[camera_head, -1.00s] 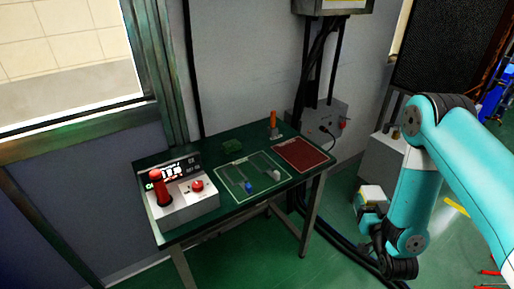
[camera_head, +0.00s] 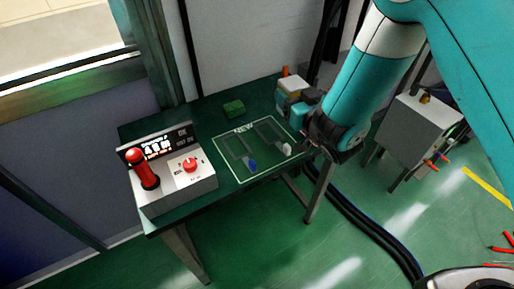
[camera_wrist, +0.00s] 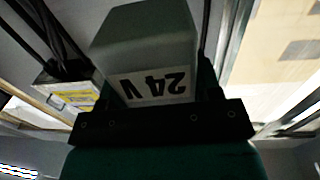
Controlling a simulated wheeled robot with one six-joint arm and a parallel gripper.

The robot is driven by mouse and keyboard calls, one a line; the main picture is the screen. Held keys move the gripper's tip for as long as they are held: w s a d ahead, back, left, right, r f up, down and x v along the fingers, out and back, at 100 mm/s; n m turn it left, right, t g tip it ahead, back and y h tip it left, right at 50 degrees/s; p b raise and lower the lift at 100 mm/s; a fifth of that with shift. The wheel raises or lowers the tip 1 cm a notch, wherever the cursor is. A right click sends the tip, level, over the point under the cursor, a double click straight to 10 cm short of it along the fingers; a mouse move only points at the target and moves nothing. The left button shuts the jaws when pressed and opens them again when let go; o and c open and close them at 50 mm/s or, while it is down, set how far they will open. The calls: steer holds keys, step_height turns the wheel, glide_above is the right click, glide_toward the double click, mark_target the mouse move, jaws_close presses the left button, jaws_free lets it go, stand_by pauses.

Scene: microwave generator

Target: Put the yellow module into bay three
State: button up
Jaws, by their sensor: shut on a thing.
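My gripper (camera_head: 296,106) is shut on a pale box-shaped module (camera_head: 293,85) over the back right of the green table. The module has a light top and looks yellowish low on its side. In the wrist view the same module (camera_wrist: 145,45) is large and grey-white, with an upside-down "24 V" label, seated between the jaws of my gripper (camera_wrist: 155,100). I cannot tell from its colour alone that it is the yellow module. No bay marked three can be made out in either view.
The green table (camera_head: 205,112) carries a control box (camera_head: 180,190) with a red lever and red knob. A "NEW" outline holds two dark frames, with a blue piece (camera_head: 252,164) and a white piece (camera_head: 287,149). A grey cabinet (camera_head: 415,130) stands right.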

steer(key=s+a+r, duration=0.1)
steer(key=a+r, duration=0.2)
steer(key=a, duration=0.2)
steer(key=shift+n+g+y, duration=0.3)
steer(key=shift+n+y, duration=0.1)
steer(key=shift+y, duration=0.1)
steer(key=shift+s+a+f+b, duration=0.1)
steer(key=shift+s+f+b, duration=0.05)
steer(key=shift+f+b, duration=4.45)
steer(key=shift+s+f+b, duration=0.15)
steer(key=shift+f+b, duration=3.8)
steer(key=shift+f, duration=1.25)
steer(key=shift+f, duration=0.1)
steer(key=shift+f, duration=0.15)
steer(key=o, duration=1.2)
steer(key=shift+o, duration=0.2)
steer(key=shift+r, duration=0.2)
steer(key=v, duration=1.2)
steer(key=shift+b, duration=0.45)
